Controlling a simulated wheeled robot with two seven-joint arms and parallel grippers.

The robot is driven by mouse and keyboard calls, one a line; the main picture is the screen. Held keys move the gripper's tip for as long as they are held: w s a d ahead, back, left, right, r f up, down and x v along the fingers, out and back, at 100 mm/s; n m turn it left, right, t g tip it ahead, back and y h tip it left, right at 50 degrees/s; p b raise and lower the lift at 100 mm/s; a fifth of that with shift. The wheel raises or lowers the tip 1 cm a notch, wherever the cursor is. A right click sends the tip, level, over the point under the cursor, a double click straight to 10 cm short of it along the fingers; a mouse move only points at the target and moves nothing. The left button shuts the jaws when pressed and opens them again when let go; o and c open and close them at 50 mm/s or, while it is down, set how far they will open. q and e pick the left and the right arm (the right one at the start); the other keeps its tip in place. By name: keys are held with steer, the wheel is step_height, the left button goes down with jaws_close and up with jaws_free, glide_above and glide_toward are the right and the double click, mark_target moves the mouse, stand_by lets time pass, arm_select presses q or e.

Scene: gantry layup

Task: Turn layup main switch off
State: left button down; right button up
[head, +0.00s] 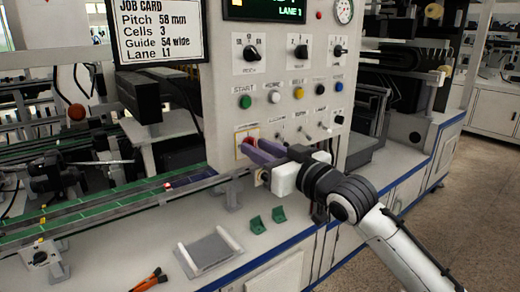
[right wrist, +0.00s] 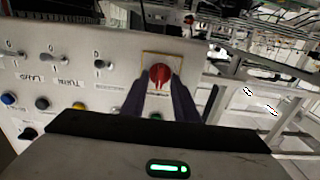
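The layup main switch is a red rotary knob in a yellow-edged square at the lower left of the control panel. It shows in the right wrist view (right wrist: 159,73). In the head view, the switch (head: 246,146) is partly hidden by my fingers. My right gripper (head: 255,152) reaches it from the right, with its dark purple fingers pointing at the panel. In the right wrist view, the fingertips (right wrist: 159,82) stand apart on either side of the knob. Firm contact cannot be seen. My left gripper is not in view.
The control panel (head: 222,110) carries selector knobs, coloured push buttons including a green START button (head: 245,101), and small toggles close above my right gripper. Below lie green blocks (head: 257,225), a grey tray (head: 210,250) and an orange-handled tool (head: 149,281) on the bench.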

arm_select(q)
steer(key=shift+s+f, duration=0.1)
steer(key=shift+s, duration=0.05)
arm_select(e)
steer(key=shift+c, duration=0.4)
jaws_close()
